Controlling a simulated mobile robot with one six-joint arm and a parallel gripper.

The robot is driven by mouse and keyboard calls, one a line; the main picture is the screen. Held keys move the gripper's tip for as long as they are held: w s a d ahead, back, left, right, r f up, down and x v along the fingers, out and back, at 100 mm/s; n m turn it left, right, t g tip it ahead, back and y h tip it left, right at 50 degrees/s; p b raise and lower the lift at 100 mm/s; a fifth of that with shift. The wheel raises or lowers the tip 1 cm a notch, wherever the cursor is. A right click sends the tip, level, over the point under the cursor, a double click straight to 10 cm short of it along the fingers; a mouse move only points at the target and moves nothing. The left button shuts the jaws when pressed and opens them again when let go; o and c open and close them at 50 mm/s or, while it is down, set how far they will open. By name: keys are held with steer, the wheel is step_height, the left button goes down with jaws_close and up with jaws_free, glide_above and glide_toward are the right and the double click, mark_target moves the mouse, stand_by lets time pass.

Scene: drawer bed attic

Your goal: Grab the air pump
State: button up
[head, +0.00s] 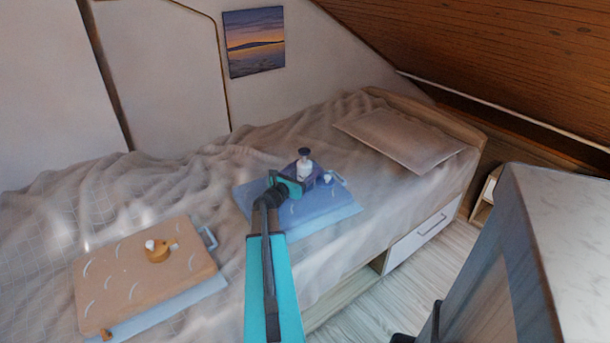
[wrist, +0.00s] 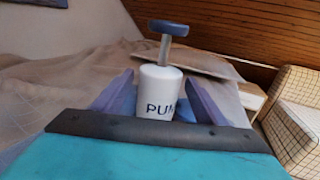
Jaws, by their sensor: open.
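The air pump (head: 304,169) is a small white cylinder with a dark T-shaped handle on top. It stands upright on a blue board (head: 335,203) on the bed. In the wrist view the pump (wrist: 159,88) shows the letters "PU" on its side and a blue-grey handle. My gripper (head: 306,176) is open at the pump. In the wrist view its two purple fingers (wrist: 158,95) stand one on each side of the pump body. I cannot tell whether either finger touches it. The pump's base is hidden behind my gripper.
The bed (head: 60,200) has a rumpled beige cover and a pillow (head: 400,139) at the right. An orange board (head: 190,272) with a small orange-and-white object (head: 157,250) lies at the left. A small white item (head: 328,178) lies right of the pump. A grey-white unit (head: 560,230) stands at right.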

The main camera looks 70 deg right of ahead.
steer(key=c, duration=1.3)
steer(key=shift+r, duration=0.1)
